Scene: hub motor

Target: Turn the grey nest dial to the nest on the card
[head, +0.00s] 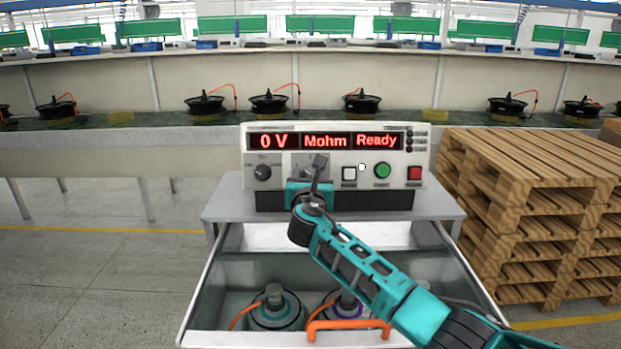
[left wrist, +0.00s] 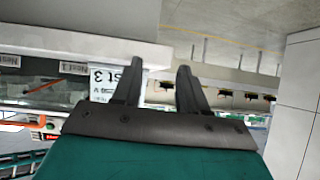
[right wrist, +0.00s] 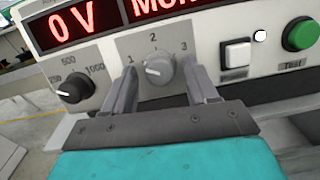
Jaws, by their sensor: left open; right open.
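The grey nest dial (right wrist: 160,70) sits on the tester's front panel, with 1, 2 and 3 printed around it. Its pale mark seems to point left, toward the 1 side, but I cannot be sure. My right gripper (right wrist: 159,64) is open, with one finger on each side of the dial; contact is unclear. In the head view the right gripper (head: 318,165) covers most of the dial. A white card (left wrist: 103,80) in the left wrist view reads "st 3", partly hidden by a finger. My left gripper (left wrist: 160,70) is open and empty, near the card.
The tester (head: 434,160) shows "0 V", "Mohm" and "Ready". A black voltage knob (right wrist: 74,88) is left of the dial; white, green and red buttons are right. An open drawer (head: 215,262) below holds hub motors (head: 274,312). Wooden pallets (head: 540,165) stand at the right.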

